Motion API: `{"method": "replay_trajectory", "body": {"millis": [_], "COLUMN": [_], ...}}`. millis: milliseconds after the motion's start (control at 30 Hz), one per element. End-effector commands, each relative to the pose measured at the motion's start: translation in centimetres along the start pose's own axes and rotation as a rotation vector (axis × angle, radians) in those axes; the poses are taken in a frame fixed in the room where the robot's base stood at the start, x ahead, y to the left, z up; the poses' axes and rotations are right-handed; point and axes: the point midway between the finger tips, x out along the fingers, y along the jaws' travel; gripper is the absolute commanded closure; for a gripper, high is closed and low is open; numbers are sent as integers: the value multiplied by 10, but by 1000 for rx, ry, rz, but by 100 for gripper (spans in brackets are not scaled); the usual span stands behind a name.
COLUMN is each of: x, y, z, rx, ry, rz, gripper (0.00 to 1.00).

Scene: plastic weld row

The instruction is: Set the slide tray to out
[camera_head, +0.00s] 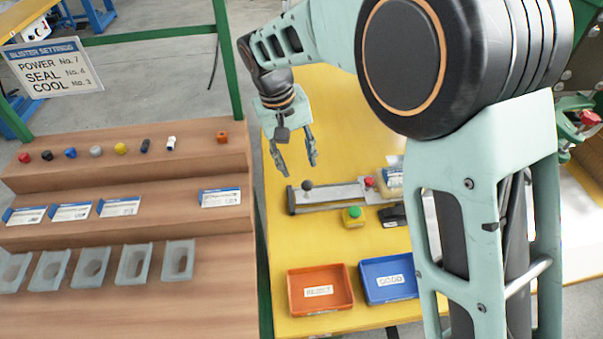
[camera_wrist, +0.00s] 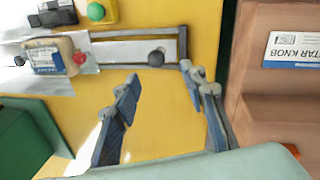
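The slide tray (camera_head: 340,193) is a flat grey plate in a low metal rail on the yellow table. A dark round knob (camera_head: 307,185) stands near the rail's left end. In the wrist view the tray (camera_wrist: 125,52) runs across the upper part, with the knob (camera_wrist: 156,58) near the rail's right end. My gripper (camera_head: 296,165) is open and empty, above the table and close to the knob in the head view. In the wrist view my gripper's fingers (camera_wrist: 160,77) are spread, with the knob just beyond their tips. No contact with the knob is visible.
A red button (camera_head: 370,182) by a labelled block, a green button (camera_head: 353,213) and a black device (camera_head: 391,216) crowd the rail. Orange (camera_head: 347,308) and blue (camera_head: 362,293) bins stand in front. A stepped wooden shelf (camera_head: 120,208) with small parts stands left.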

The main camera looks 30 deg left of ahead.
Motion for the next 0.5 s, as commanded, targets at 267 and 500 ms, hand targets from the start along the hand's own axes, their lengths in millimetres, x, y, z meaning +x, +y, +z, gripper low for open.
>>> {"method": "replay_trajectory", "body": {"millis": [267,500], "x": [-38,-42], "y": [0,0], "z": [-1,0], "rx": [0,0], "ry": [2,0], "rz": [0,0], "gripper": [61,61]}}
